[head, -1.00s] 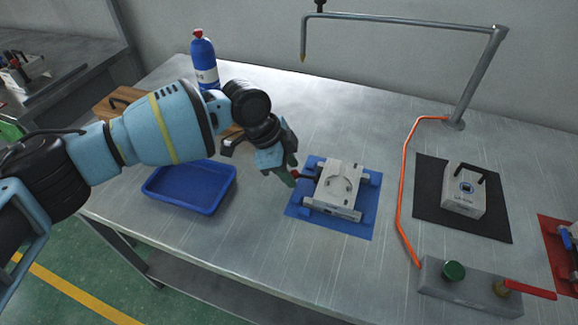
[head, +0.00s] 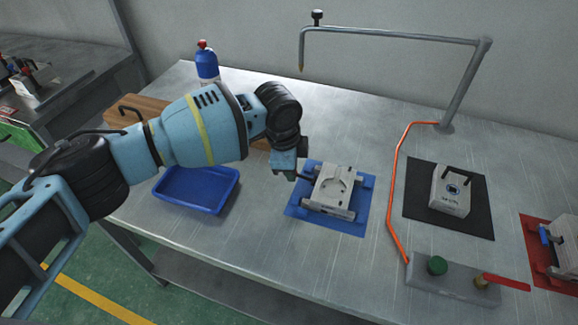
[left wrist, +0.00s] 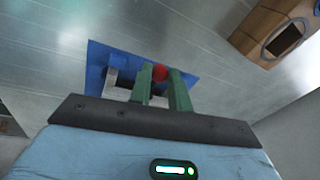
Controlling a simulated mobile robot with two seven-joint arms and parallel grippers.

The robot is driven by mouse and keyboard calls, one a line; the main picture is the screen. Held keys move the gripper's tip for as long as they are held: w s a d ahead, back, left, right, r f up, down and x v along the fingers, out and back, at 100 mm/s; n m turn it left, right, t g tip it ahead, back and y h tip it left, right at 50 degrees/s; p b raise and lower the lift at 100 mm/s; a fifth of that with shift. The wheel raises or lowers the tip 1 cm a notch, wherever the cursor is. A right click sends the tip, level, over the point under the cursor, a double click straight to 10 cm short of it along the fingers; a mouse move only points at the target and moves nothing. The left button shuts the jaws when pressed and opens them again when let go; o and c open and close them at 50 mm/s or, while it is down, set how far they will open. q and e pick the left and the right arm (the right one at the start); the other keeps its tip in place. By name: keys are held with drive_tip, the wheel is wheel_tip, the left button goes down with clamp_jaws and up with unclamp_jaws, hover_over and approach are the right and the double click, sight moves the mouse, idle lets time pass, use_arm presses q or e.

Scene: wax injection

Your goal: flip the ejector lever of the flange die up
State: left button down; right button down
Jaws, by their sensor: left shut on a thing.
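The flange die (head: 334,188) is a pale block with a round recess on its top face, lying on a blue mat (head: 344,226). In the left wrist view the blue mat (left wrist: 97,55) shows beyond my fingers. My left gripper (head: 299,172) is at the die's left side, low near the table. In the left wrist view its two green fingers (left wrist: 161,75) are shut on the red knob (left wrist: 160,72) of the ejector lever. The lever's shaft is mostly hidden, so its exact angle is unclear. My right gripper is out of view.
A blue tray (head: 160,196) lies left, a wooden box (head: 122,106) and blue bottle (head: 207,66) behind. Right of the die are an orange hose (head: 393,190), a pipe stand (head: 462,85), another die (head: 452,190) on a black mat (head: 417,203), and a control box (head: 415,282).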

use_arm(q)
drive_tip(key=shift+s+d+r+t+y+p, duration=0.1)
drive_tip(key=shift+d+r+t+y+p, duration=0.2)
drive_tip(key=shift+r+y+p, duration=0.45)
drive_tip(key=shift+d+f+y, duration=0.1)
drive_tip(key=shift+d+y, duration=0.05)
drive_tip(key=shift+y, duration=0.3)
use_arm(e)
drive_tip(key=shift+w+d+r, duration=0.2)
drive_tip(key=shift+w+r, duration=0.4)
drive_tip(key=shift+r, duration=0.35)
use_arm(q)
drive_tip(key=shift+f, duration=0.1)
drive_tip(key=c, duration=1.3)
unclamp_jaws()
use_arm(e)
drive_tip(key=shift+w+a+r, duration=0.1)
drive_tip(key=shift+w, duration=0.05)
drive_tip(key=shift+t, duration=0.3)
use_arm(q)
drive_tip(key=v, duration=0.7)
drive_tip(key=shift+s+r, duration=0.2)
drive_tip(key=shift+r, duration=0.15)
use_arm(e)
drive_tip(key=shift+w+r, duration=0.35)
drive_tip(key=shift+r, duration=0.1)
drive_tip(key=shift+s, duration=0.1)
